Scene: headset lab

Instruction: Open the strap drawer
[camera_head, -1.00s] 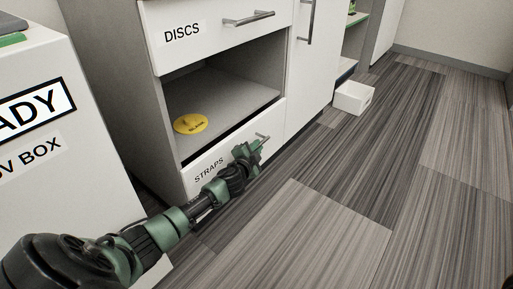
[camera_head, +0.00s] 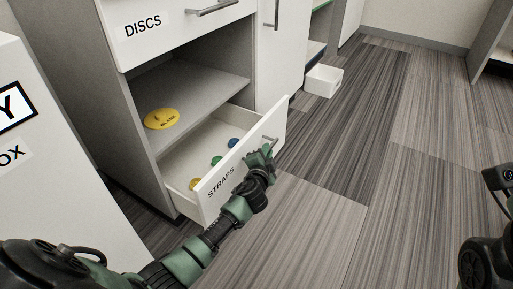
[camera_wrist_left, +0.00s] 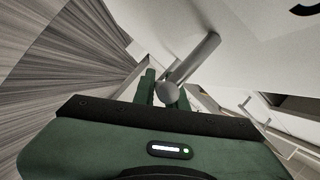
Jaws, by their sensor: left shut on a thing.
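The strap drawer (camera_head: 238,163), a white front labelled STRAPS, stands pulled out from the bottom of the cabinet. Inside it lie several round coloured things, among them a blue one (camera_head: 233,142), a green one (camera_head: 216,160) and a yellow one (camera_head: 194,184). My left gripper (camera_head: 262,156) is at the drawer's bar handle (camera_head: 270,141), shut on it. In the left wrist view the metal handle (camera_wrist_left: 192,62) runs between the fingers of the left gripper (camera_wrist_left: 165,92). The right gripper is not clearly in view.
Above is an open shelf (camera_head: 185,90) with a yellow disc marked BLANK (camera_head: 162,119), and a shut DISCS drawer (camera_head: 180,30). A white box (camera_head: 324,80) stands on the floor behind. A white cabinet (camera_head: 40,160) is at the left. The striped floor at right is clear.

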